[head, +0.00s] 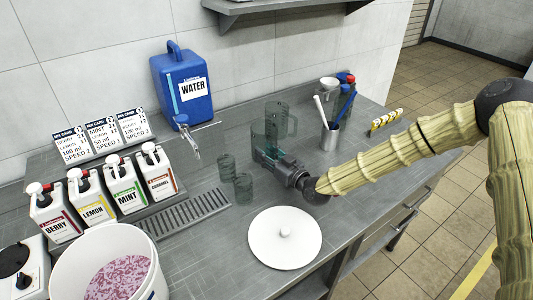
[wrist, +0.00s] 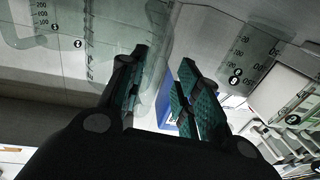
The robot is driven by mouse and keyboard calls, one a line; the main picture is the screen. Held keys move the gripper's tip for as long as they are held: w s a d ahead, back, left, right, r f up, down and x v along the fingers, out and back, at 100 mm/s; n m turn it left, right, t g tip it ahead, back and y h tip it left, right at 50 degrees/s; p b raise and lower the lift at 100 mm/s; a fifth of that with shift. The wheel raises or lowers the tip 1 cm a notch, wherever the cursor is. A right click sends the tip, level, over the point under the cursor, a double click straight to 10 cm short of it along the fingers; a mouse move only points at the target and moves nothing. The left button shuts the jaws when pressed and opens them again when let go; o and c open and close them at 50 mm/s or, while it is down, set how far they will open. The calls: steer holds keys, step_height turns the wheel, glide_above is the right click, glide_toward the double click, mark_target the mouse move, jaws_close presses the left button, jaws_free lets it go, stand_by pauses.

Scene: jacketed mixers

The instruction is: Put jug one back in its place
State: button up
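Clear jugs with handles stand on the steel counter (head: 195,222), towards its back. One jug (head: 277,118) stands upright, just beyond my gripper (head: 268,157), which reaches in low from the right and partly covers its lower part. I cannot read which jug is number one. In the wrist view my gripper (wrist: 165,80) has its two fingers apart. Clear jug walls with printed scales and round marks show at the left (wrist: 60,30) and right (wrist: 250,62). See-through material shows between or behind the fingertips; I cannot tell whether they touch it.
Two clear cups (head: 243,187) stand left of my gripper. A white lid (head: 285,238) lies in front. A steel utensil pot (head: 329,138) stands at right. A blue water container (head: 183,85), several labelled bottles (head: 125,180), a white tub (head: 146,272) and a drain grate (head: 185,213) are left.

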steer(key=shift+s+f+p, duration=0.2)
steer(key=shift+f+p, duration=0.05)
steer(key=shift+p, duration=0.35)
steer(key=b+v, duration=0.2)
steer(key=v, duration=0.9)
steer(key=shift+d+r+b, duration=0.2)
steer(key=shift+b, duration=0.1)
steer(key=shift+s+d, duration=0.15)
steer(key=shift+s, duration=0.05)
steer(key=shift+r, duration=0.1)
steer(key=shift+r, duration=0.15)
